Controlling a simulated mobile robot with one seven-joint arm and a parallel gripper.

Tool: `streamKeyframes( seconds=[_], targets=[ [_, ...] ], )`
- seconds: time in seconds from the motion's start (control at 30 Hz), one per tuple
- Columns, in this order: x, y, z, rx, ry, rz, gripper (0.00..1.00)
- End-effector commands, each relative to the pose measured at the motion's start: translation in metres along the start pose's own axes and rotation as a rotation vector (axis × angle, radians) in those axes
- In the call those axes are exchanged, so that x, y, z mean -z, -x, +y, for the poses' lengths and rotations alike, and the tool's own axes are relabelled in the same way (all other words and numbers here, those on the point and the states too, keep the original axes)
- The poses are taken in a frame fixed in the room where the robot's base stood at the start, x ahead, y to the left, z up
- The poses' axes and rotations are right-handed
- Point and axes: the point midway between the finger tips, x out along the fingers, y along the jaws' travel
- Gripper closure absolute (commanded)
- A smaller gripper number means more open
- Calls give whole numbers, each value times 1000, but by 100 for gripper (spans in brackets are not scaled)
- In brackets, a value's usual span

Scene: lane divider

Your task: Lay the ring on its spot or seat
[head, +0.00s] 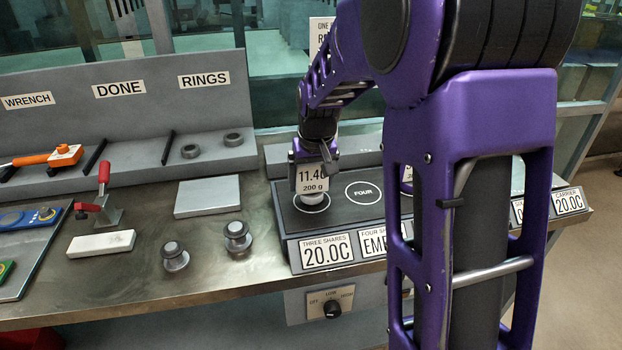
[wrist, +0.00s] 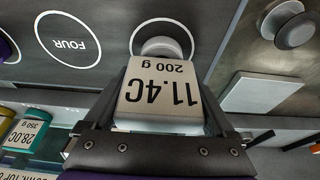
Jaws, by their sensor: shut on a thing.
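My gripper (head: 313,172) is shut on a pale block labelled 11.4C, 200 g (head: 312,182). In the wrist view the block (wrist: 160,105) sits between the fingers. A white round end (wrist: 162,47) shows beyond it, inside a printed white circle (wrist: 133,38). The block is over the left circle of the dark pad (head: 345,213); I cannot tell whether it touches the pad. Two dark rings (head: 190,151) (head: 233,139) lie on the shelf under the RINGS label (head: 204,79), apart from my gripper. My arm hides part of the pad.
A circle marked FOUR (head: 364,192) is bare beside the block. Two metal knobbed weights (head: 175,257) (head: 237,238) stand left of the pad. A teal canister (wrist: 36,126) shows in the wrist view.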

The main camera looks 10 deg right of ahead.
Motion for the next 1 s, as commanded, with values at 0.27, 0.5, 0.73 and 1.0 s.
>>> streamKeyframes(
  seconds=[0.27, 0.5, 0.73, 1.0],
  targets=[
    [-2, -8, 0, 0, 0, 1, 78],
    [-2, -6, 0, 0, 0, 1, 0],
    [-1, 7, 0, 0, 0, 4, 0],
    [0, 68, 0, 0, 0, 6, 0]
  ],
)
